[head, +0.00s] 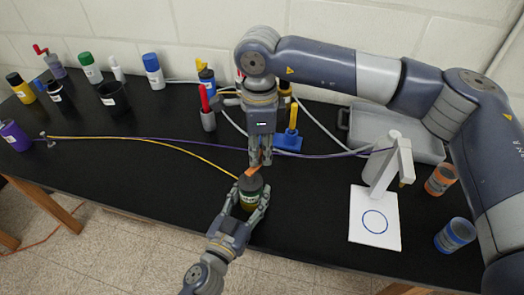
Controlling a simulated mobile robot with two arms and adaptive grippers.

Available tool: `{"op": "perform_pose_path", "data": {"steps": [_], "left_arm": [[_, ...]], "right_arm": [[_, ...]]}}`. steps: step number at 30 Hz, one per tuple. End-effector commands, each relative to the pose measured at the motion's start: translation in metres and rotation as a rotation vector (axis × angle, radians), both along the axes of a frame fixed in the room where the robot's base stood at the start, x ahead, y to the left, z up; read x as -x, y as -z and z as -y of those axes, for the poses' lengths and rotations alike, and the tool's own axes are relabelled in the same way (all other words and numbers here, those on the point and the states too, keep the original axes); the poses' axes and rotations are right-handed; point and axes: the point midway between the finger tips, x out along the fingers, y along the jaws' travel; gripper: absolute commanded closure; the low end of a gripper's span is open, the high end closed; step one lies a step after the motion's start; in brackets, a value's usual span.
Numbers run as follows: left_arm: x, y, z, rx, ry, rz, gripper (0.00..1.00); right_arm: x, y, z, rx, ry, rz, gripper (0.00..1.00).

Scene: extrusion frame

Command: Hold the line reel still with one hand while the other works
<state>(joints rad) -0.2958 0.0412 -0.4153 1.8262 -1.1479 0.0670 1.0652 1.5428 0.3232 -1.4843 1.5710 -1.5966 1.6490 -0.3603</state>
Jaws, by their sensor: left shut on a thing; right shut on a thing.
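My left gripper (252,208) is shut around the sides of a dark-topped, olive-yellow round container (250,190), upright near the table's front edge. My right gripper (261,160) is directly above it, pointing down and shut on a small orange piece (252,171) at the container's top. Whether this piece touches the top is unclear. A yellow line (180,149) runs from a small grey fitting (45,137) at the left to the container. A purple line (310,156) runs from the same side toward the white stand. I cannot tell for certain which object is the line reel.
Several bottles and a black cup (113,97) line the back left. A blue block (288,140) stands behind the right gripper. A white stand (385,165), white card (374,218), grey tray (358,128), orange jar (441,180) and blue jar (455,235) are at right.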

Motion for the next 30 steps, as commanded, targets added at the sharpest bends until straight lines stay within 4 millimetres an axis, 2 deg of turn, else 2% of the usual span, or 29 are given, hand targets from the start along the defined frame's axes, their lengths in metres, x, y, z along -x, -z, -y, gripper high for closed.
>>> {"op": "perform_pose_path", "data": {"steps": [8,20,21,24,30], "left_arm": [[0.0005,0.0007,0.0005,-0.001,0.001,0.000,0.81],[0.0006,0.0008,0.0006,-0.001,0.002,-0.002,0.81],[0.0006,0.0008,0.0006,-0.001,0.002,-0.002,0.81],[0.0006,0.0008,0.0006,-0.001,0.002,-0.002,0.81],[0.0005,0.0008,0.0004,0.000,0.001,-0.001,0.81]], "right_arm": [[-0.0020,-0.0007,-0.0024,-0.002,-0.069,0.002,1.00],[-0.0022,-0.0008,-0.0026,-0.002,-0.076,0.002,1.00],[-0.0022,-0.0008,-0.0026,-0.002,-0.076,0.002,0.84],[-0.0022,-0.0007,-0.0025,-0.002,-0.076,0.002,0.63],[-0.0020,-0.0003,-0.0023,-0.001,-0.076,0.001,0.63]]}}
